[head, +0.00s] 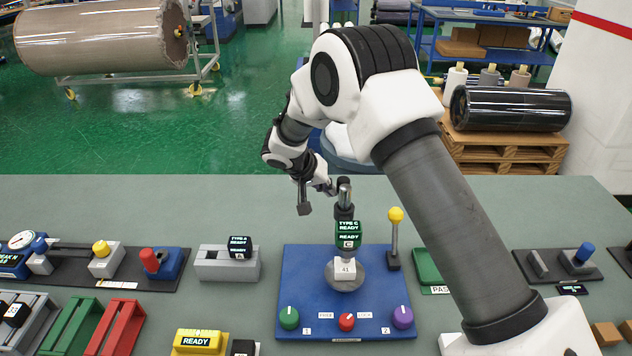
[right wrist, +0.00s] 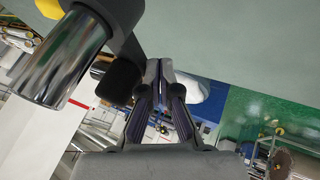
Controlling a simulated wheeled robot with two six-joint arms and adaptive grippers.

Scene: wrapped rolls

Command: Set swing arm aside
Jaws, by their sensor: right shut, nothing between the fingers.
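The swing arm (right wrist: 115,25) is a dark bar beside a thick chrome cylinder (right wrist: 65,60) in the right wrist view, with a black knob (right wrist: 118,82) below it. In the head view the chrome-topped post (head: 344,192) stands above the blue base plate (head: 300,262), over a small block marked 41. My right gripper (head: 330,187) is beside the post's top, on its left. In the right wrist view its fingers (right wrist: 160,65) are together and empty, close to the knob; I cannot tell whether they touch it. My left gripper is out of view.
A green "TYPE C READY" display (head: 349,234) is on the post. A yellow-topped lever (head: 395,225) stands to the right. Green, red and purple knobs line the plate's front. Other fixtures crowd both sides; the table's far strip (head: 120,205) is clear.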

